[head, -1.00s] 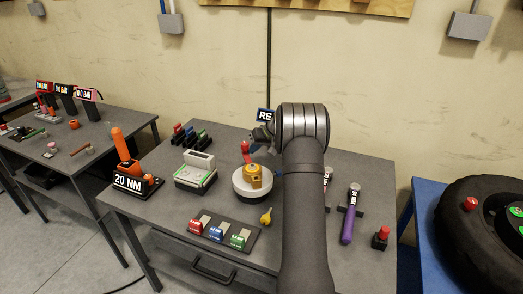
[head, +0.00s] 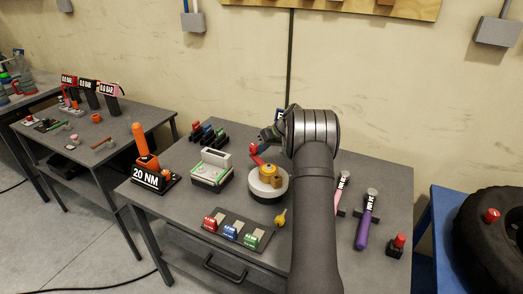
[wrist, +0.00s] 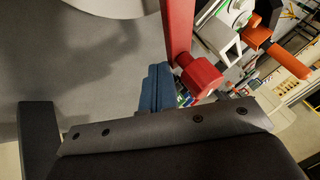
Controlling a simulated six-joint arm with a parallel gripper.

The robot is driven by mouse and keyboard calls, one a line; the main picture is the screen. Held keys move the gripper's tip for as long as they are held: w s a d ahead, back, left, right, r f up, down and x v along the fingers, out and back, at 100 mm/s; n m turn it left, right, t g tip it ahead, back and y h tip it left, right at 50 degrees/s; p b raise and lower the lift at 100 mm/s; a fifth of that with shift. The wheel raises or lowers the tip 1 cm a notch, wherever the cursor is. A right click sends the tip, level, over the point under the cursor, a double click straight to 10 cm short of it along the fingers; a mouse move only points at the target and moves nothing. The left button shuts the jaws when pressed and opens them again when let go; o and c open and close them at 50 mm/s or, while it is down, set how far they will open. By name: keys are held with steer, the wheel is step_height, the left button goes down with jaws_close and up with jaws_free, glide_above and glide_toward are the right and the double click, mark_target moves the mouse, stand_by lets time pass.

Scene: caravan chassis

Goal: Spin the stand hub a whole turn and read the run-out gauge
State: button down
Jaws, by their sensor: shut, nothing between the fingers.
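The stand hub (head: 270,174) is a gold piece on a round white base (head: 265,193) on the grey bench. A red arm with a red knob (head: 254,149) stands out from its back left side. In the wrist view the red bar (wrist: 179,28) and red knob (wrist: 200,76) show large. My gripper (head: 266,136) is behind the hub, close beside the red knob. Its blue fingers (wrist: 156,88) are shut with nothing between them, beside the red bar; I cannot tell whether they touch it. A small dark sign (head: 279,115) is mostly hidden behind my arm; no gauge reading is legible.
A white-and-green device (head: 212,168) and a 20 NM orange tool (head: 149,160) stand left of the hub. A colored block tray (head: 233,233) and yellow piece (head: 281,217) are in front. A purple-handled tool (head: 366,220) and red-topped piece (head: 397,244) lie right.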

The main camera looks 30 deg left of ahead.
steer(key=v, duration=1)
steer(key=shift+w, duration=0.3)
steer(key=shift+a, duration=0.1)
steer(key=x, duration=0.9)
steer(key=shift+s+f, duration=0.2)
steer(key=shift+f, duration=0.2)
